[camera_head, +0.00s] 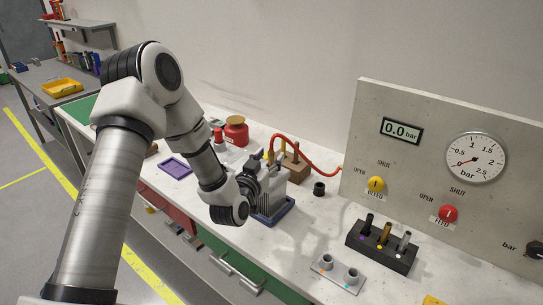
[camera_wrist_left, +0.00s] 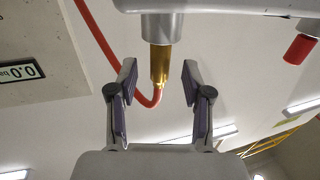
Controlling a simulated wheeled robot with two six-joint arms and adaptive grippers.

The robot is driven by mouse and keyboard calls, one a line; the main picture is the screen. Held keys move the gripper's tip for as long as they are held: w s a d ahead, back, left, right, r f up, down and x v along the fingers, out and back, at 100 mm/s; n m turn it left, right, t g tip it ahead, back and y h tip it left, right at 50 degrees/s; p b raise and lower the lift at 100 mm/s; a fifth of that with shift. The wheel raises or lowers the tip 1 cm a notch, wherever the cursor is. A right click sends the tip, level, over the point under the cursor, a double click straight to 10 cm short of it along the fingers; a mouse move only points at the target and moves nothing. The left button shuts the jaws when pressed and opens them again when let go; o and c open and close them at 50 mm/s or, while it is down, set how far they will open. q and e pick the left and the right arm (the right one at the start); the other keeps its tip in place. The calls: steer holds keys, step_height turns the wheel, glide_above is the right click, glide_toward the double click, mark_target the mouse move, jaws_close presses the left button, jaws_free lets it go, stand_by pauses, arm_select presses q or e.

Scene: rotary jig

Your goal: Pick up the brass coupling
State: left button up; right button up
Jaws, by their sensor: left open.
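The brass coupling (camera_wrist_left: 159,62) shows in the left wrist view, below a grey cylinder (camera_wrist_left: 161,28), with the red hose (camera_wrist_left: 150,100) meeting its lower end. My left gripper (camera_wrist_left: 160,80) is open, with one finger on each side of the coupling and a visible gap to both. In the head view my left gripper (camera_head: 258,178) is at the grey fixture (camera_head: 292,197) on its dark blue base, and hides much of this spot. My right gripper is not in view.
A black stand (camera_head: 380,256) holds black, brass-coloured and grey posts. A grey plate (camera_head: 337,276) with two short sockets lies in front. A black ring-like part (camera_head: 319,188) is on the bench. The gauge panel (camera_head: 400,170) stands at the right.

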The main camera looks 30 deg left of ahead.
arm_select(q)
steer(key=shift+w+a+f, duration=0.15)
steer(key=shift+w, duration=0.5)
steer(key=shift+w+a+f, duration=0.15)
steer(key=shift+w, duration=0.45)
steer(key=shift+s+d+r, duration=0.15)
steer(key=shift+s+r, duration=0.1)
steer(key=shift+s, duration=0.05)
steer(key=shift+c, duration=0.7)
jaws_close()
